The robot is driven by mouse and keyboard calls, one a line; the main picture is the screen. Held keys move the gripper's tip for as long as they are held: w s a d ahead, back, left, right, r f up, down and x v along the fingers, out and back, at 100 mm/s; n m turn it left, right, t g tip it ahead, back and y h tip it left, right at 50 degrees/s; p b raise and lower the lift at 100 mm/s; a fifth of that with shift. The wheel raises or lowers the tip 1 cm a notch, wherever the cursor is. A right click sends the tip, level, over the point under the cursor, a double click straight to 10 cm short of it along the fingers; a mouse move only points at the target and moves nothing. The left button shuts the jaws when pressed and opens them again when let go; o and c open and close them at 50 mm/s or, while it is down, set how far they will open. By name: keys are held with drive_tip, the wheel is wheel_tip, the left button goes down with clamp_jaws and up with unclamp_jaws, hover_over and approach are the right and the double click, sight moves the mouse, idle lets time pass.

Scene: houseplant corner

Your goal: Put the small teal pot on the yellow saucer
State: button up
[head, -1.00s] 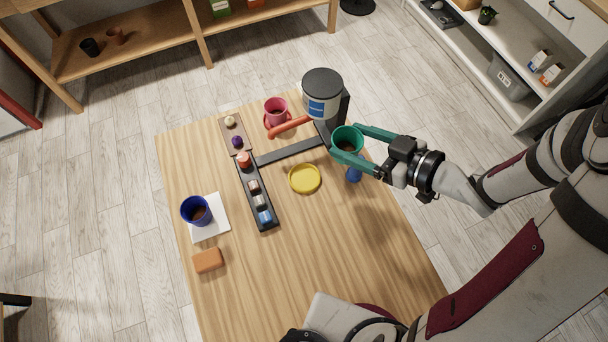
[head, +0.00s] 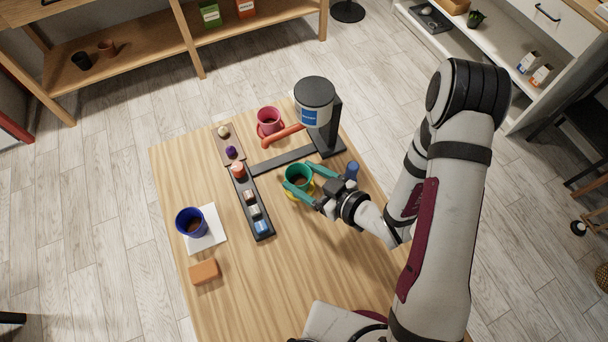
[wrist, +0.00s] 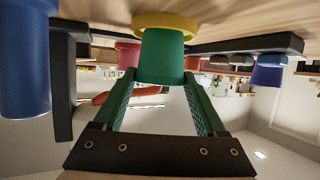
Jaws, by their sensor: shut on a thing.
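The small teal pot (head: 298,174) with dark soil is between the fingers of my gripper (head: 304,181), which is shut on it. The yellow saucer (head: 289,193) is directly under the pot, and only part of its rim shows. In the wrist view, which looks inverted, the teal pot (wrist: 163,58) sits between the two green fingers (wrist: 160,80), with its base against or very close to the yellow saucer (wrist: 181,21). I cannot tell whether a thin gap is left. The pot looks about upright.
A black stand (head: 327,141) holding a grey canister (head: 315,98) with a red-orange bar stands behind. A pink pot (head: 268,118) is beyond. A black tray (head: 265,233) lies left; a small blue object (head: 352,169) stands right. A blue pot (head: 190,222) and orange block (head: 204,272) are farther left.

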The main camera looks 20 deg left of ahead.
drive_tip(key=shift+f, duration=0.2)
drive_tip(key=o, duration=1.3)
